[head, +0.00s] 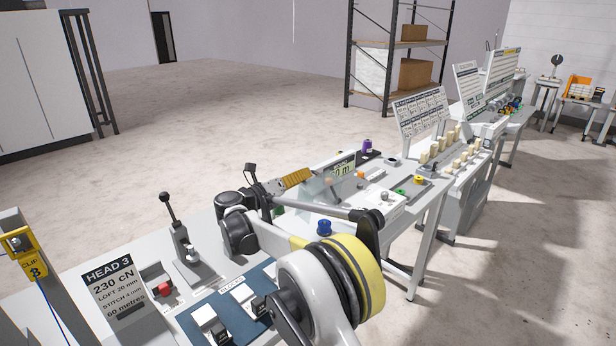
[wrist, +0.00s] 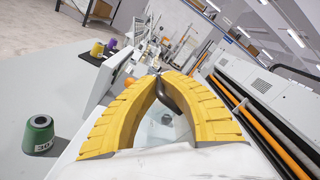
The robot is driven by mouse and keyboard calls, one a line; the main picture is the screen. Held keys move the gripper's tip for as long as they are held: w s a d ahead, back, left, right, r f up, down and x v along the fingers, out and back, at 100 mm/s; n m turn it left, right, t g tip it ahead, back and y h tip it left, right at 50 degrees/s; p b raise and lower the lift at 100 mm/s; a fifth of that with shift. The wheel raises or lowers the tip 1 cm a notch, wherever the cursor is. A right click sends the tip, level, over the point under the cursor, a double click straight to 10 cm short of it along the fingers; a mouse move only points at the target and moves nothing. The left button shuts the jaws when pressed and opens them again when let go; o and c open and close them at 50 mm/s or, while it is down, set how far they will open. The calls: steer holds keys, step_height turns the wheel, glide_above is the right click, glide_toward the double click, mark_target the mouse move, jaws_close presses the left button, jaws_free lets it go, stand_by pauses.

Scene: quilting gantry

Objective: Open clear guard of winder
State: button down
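The winder stands on the grey bench in mid-picture in the head view, with a display (head: 342,170) that reads metres. Its clear guard (head: 322,190) is hard to make out; a pale see-through surface (wrist: 165,128) shows between my fingers in the wrist view. My gripper (head: 308,174) has ribbed yellow fingers and is at the winder's left side, by the display. In the wrist view the fingertips of my gripper (wrist: 159,75) come together. A dark curved bar (wrist: 170,97) shows between the fingers; I cannot tell whether they pinch it.
A green cone (wrist: 39,135) stands on the bench left of my gripper.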

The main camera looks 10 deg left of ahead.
steer(key=shift+w+a, duration=0.2)
steer(key=shift+a, duration=0.15)
stand_by(0.3)
steer(key=c, duration=1.5)
jaws_free()
steer(key=shift+a+f, duration=0.1)
steer(key=shift+a, duration=0.05)
steer(key=shift+c, duration=0.2)
steer(key=v, duration=1.1)
steer(key=shift+s+a, duration=0.25)
steer(key=shift+s, duration=0.1)
